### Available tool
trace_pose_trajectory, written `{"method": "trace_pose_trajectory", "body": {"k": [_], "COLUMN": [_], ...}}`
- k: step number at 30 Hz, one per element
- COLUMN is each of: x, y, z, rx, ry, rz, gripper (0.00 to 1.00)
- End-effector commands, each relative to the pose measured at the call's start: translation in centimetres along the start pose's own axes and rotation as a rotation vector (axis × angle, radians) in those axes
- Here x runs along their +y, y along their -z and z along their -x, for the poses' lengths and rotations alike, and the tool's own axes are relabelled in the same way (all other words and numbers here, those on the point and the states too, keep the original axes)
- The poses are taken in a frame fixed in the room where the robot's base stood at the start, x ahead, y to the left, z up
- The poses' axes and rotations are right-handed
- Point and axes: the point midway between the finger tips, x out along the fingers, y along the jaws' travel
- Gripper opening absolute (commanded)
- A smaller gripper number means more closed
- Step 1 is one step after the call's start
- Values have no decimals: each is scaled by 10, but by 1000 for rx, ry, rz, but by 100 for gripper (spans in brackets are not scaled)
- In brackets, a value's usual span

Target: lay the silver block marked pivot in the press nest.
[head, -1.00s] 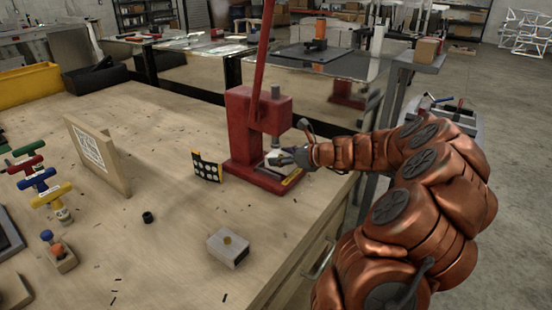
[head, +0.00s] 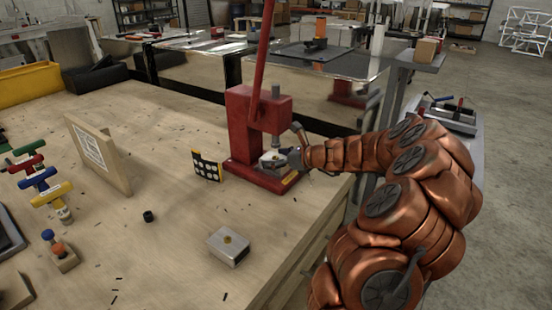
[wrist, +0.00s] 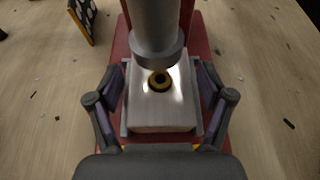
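A silver block (wrist: 162,108) with a brass ring around a dark hole sits in the press nest (wrist: 126,122), directly under the ram (wrist: 157,45). It looks level, between the nest's side walls. No marking on it can be read. The red press (head: 245,125) stands near the table's right edge. My gripper (wrist: 162,75) is around the nest from the near side. Its fingers are spread, one on each side, and appear clear of the block.
A dotted black-and-yellow card (head: 207,166) stands left of the press. A small black ring (head: 148,216), a wooden frame (head: 98,155) and coloured T-handles (head: 45,185) are farther left.

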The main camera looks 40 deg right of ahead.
Motion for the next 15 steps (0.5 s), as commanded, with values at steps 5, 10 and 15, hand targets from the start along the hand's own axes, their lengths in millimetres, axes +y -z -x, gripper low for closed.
{"method": "trace_pose_trajectory", "body": {"k": [5,10,15], "x": [0,0,-1], "y": [0,0,-2], "z": [0,0,9], "rx": [0,0,0], "ry": [0,0,3], "rz": [0,0,0], "gripper": [87,87,87]}}
